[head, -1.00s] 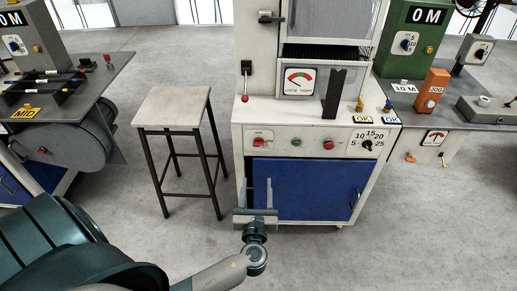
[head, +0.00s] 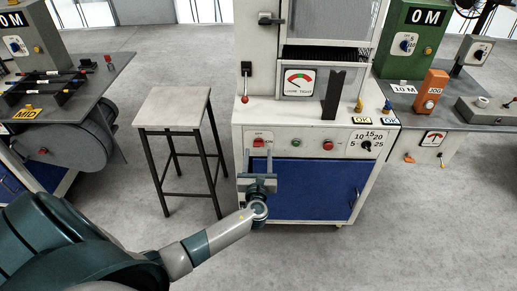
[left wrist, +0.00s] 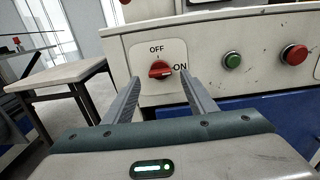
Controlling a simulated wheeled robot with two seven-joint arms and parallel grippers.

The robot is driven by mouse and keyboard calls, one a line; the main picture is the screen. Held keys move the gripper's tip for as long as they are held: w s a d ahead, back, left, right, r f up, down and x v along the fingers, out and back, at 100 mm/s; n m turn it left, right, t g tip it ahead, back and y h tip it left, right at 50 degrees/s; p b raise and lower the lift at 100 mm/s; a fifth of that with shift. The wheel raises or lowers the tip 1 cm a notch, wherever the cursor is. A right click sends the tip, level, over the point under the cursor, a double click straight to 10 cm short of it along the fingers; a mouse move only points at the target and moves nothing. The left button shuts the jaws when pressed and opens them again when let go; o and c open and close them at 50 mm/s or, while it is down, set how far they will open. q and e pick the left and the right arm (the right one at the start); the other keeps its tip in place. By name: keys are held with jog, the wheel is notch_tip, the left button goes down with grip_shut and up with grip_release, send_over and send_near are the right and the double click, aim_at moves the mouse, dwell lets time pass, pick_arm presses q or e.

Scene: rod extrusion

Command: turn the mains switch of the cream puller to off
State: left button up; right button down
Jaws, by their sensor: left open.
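The cream puller (head: 285,110) stands in the middle of the head view, with a blue door below its front panel. Its mains switch (head: 259,142) is a red knob on a white plate at the panel's left end. In the left wrist view the red switch (left wrist: 160,69) shows close up, its pointer toward ON at the right, with OFF printed above. My left gripper (head: 258,160) is open and empty, just below and in front of the switch. In the left wrist view its fingers (left wrist: 160,92) spread to either side below the knob. My right gripper is not in view.
A green button (left wrist: 232,60) and a red button (left wrist: 294,56) sit right of the switch. A stool (head: 172,109) stands left of the machine. A grey bench (head: 85,98) is further left, another at the right (head: 455,116).

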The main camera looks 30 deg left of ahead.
aim_at(259, 144)
pick_arm(q)
jog(key=shift+x, duration=1.9)
jog(key=c, duration=1.1)
